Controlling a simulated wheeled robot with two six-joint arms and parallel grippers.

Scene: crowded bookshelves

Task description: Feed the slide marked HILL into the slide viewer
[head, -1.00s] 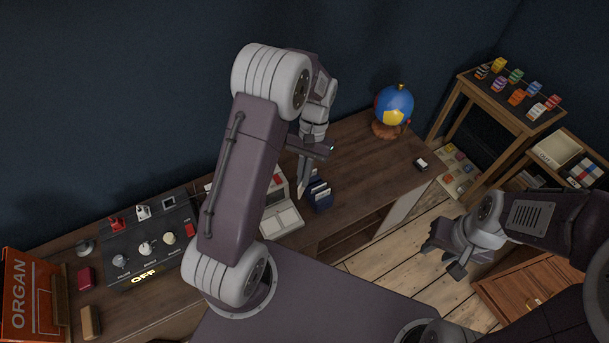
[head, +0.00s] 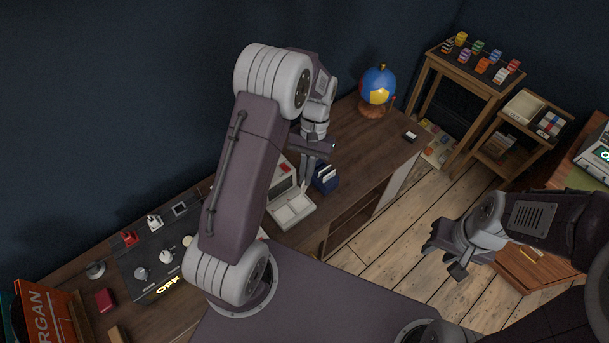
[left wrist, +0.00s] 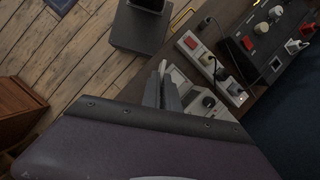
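A pale device (head: 292,210) with a red part and light panels, which looks like the slide viewer, sits on the desk, partly covered by my left arm. A dark blue holder (head: 326,183) with white-edged cards or slides stands just right of it. No HILL marking is readable. My left gripper (head: 306,172) points down over the desk, between the device and the holder in the head view. Its fingers (left wrist: 165,88) are close together in the left wrist view; I cannot tell whether something thin is between them. My right gripper (head: 444,262) is open and empty over the floor.
A switch panel (head: 155,250) reading OFF and an orange ORGAN box (head: 45,318) are on the left of the desk. A blue globe (head: 378,88) stands at its far end. Small shelves (head: 465,68) with colored items stand at right. The floor between is clear.

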